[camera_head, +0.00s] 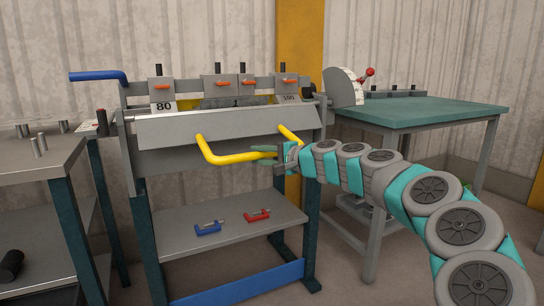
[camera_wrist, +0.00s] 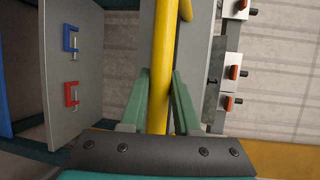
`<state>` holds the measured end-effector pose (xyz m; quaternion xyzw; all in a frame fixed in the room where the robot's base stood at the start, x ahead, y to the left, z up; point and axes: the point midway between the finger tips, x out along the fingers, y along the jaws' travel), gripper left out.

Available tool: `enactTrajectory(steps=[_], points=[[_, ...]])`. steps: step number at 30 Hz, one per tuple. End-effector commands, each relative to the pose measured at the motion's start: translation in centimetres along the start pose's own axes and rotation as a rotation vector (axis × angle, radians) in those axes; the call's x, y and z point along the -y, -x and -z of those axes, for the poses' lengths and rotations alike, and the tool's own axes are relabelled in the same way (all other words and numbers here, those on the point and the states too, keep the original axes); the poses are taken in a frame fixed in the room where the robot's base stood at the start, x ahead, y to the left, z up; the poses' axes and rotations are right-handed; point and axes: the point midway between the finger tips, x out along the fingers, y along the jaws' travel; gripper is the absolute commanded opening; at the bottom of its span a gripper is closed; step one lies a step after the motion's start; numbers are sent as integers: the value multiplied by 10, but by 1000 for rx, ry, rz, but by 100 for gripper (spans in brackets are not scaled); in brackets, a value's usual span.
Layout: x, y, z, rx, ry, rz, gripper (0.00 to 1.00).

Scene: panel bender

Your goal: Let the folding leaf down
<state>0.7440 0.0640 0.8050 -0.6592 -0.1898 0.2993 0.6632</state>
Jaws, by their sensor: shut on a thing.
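The panel bender stands in the middle of the head view. Its grey folding leaf (camera_head: 225,127) shows as a broad tilted plate along the machine's front. A yellow bar handle (camera_head: 222,160) is fixed to the leaf and bows out in front of it. My gripper (camera_head: 268,152) is at the right part of this handle. In the wrist view the yellow bar (camera_wrist: 160,85) runs between my two green fingers (camera_wrist: 160,100), which are shut on it. The handle's right end is partly hidden by my gripper in the head view.
A blue lever (camera_head: 97,77) sticks out at the upper left. A blue clamp (camera_head: 208,228) and a red clamp (camera_head: 257,215) lie on the lower shelf (camera_head: 180,245). A grey bench (camera_head: 40,165) stands left, a green-topped table (camera_head: 425,113) right. Air before the leaf is clear.

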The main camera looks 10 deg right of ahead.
Motion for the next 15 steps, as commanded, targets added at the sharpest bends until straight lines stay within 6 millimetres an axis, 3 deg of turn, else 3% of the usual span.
enactTrajectory(steps=[1,6,15], points=[[-16,-9,-1,3,0,-3,0],[-44,-33,8,-1,-3,-4,0],[-79,-74,26,-2,0,-5,0]])
